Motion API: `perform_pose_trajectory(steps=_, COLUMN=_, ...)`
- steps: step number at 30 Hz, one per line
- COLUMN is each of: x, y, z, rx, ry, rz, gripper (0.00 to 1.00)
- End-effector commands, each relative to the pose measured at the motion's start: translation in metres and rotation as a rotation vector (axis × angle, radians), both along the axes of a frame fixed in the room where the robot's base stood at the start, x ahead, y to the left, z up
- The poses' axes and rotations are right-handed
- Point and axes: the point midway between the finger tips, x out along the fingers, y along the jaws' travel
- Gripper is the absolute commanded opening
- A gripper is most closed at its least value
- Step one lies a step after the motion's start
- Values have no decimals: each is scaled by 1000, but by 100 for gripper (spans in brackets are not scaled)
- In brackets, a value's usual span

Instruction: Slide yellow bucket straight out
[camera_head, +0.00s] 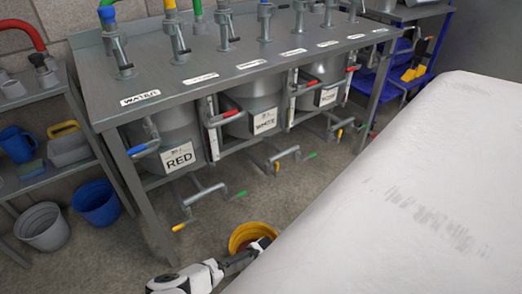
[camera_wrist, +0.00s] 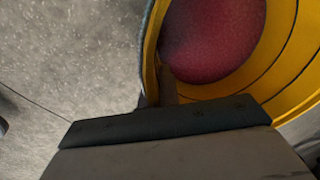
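The yellow bucket (camera_head: 246,233) stands on the floor at the lower middle of the head view, in front of the metal bench. In the head view my gripper (camera_head: 262,244) reaches the bucket's right side from below. The fingertips are partly hidden by the rim.
The metal bench (camera_head: 230,70) with labelled tanks stands behind; low pipes with a yellow-handled valve (camera_head: 179,227) reach toward the bucket. A large pale surface (camera_head: 400,200) covers the right. A blue bucket (camera_head: 97,203) and grey bucket (camera_head: 42,227) stand left.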

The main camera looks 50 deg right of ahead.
Motion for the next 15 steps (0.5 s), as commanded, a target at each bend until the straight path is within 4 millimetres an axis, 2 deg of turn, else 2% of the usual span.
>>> perform_pose_trajectory(steps=13, x=-2, y=-2, z=1, rx=-1, ry=1, rz=2, gripper=0)
perform_pose_trajectory(steps=15, x=-2, y=-2, z=1, rx=-1, ry=1, rz=2, gripper=10)
